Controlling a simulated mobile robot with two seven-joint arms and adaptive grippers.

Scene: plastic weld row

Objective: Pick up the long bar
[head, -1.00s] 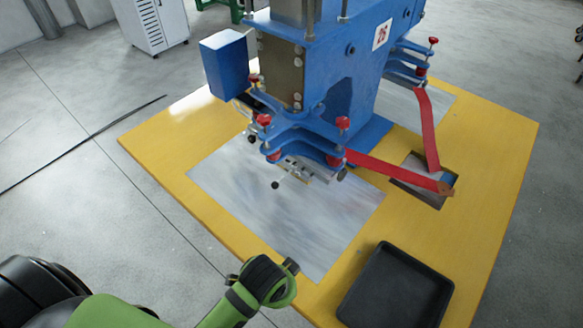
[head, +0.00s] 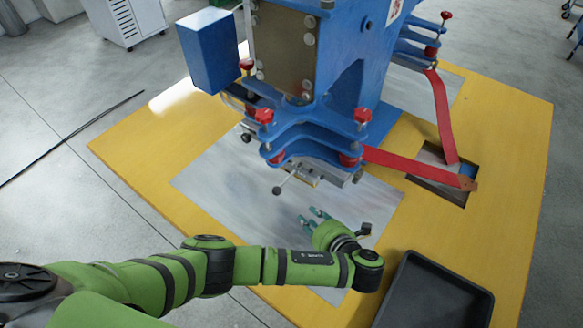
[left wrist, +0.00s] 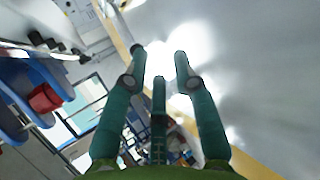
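My left gripper (head: 314,214) reaches in over the grey metal plate (head: 235,185), in front of the blue machine. Its teal fingers are spread and empty; they also show apart in the left wrist view (left wrist: 160,65). A silver bar-like metal part (head: 325,171) sits under the blue clamp arms at the machine's front, beyond my fingertips and apart from them. A thin lever with a black ball end (head: 277,190) sticks out beside it. I cannot tell whether the silver part is the long bar; no separate loose bar is clear. My right gripper is out of view.
The blue machine (head: 345,100) stands on a yellow table (head: 510,150). Red strips (head: 410,168) run from its clamps to a cut-out (head: 440,185) on the right. A black tray (head: 435,290) lies at the front right. The plate's left part is clear.

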